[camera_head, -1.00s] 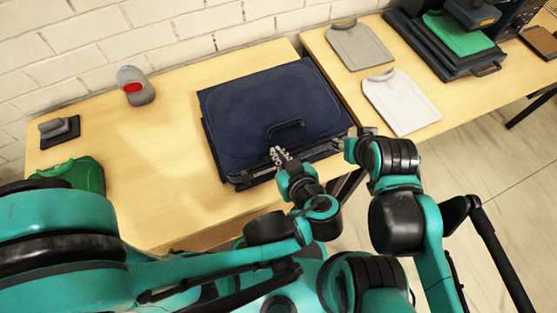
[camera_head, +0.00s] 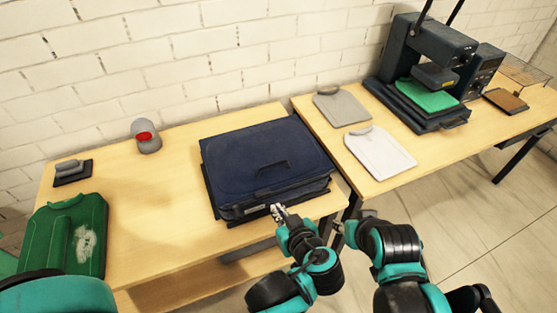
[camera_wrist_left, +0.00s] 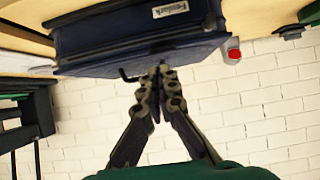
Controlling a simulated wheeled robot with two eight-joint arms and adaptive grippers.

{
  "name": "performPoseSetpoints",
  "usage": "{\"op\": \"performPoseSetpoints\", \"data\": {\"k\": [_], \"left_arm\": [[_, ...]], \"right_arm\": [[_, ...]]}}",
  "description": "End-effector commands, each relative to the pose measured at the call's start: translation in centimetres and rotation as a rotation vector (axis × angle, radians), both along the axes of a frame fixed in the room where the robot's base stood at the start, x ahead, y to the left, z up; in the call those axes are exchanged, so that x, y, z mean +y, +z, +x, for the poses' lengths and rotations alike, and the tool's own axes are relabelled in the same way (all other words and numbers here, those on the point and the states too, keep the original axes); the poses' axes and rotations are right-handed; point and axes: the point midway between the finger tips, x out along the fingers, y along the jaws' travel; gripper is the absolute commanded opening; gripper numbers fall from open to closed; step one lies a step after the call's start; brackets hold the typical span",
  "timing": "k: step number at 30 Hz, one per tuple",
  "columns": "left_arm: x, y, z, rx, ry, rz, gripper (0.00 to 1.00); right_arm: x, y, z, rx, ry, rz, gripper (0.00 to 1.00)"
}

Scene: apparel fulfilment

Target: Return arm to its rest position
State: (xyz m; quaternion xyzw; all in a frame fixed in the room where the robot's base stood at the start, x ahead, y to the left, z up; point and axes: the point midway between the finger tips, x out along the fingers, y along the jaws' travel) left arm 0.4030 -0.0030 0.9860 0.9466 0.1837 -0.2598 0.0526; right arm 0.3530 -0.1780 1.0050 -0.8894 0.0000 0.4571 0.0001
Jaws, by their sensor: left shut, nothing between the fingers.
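My left gripper (camera_head: 278,211) is shut and empty at the near edge of a dark blue case (camera_head: 265,160). In the left wrist view, its two fingers (camera_wrist_left: 160,75) meet at the tips in front of the same case (camera_wrist_left: 125,32). Whether the fingertips touch the case is not clear. My right gripper (camera_head: 343,229) is to the right of the left one, beyond the table's front edge; its fingers are small and their state is unclear.
The right table holds a grey shirt (camera_head: 340,107), a white shirt (camera_head: 379,151) and a heat press (camera_head: 425,70) with green cloth.

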Motion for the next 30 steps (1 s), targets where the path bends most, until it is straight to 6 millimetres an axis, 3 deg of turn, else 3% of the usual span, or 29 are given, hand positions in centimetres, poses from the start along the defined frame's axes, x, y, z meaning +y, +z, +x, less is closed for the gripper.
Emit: {"op": "performPoseSetpoints", "data": {"k": [7, 13, 19, 24, 30], "left_arm": [[1.0, 0.0, 0.2, 0.034, -0.001, 0.011, 0.00], [7.4, -0.8, 0.2, 0.266, -0.048, 0.043, 0.00], [13.7, -0.6, -2.1, 0.457, -0.191, -0.010, 0.00], [16.7, 0.5, -4.0, 0.462, -0.305, -0.064, 0.00], [18.1, 1.7, -5.0, 0.417, -0.367, -0.078, 0.00]], "right_arm": [[0.0, 0.0, 0.0, 0.000, 0.000, 0.000, 0.40], [0.0, 0.0, 0.0, 0.000, 0.000, 0.000, 0.40], [0.0, 0.0, 0.0, 0.000, 0.000, 0.000, 0.40], [0.0, 0.0, 0.0, 0.000, 0.000, 0.000, 0.40], [0.0, 0.0, 0.0, 0.000, 0.000, 0.000, 0.40]]}}
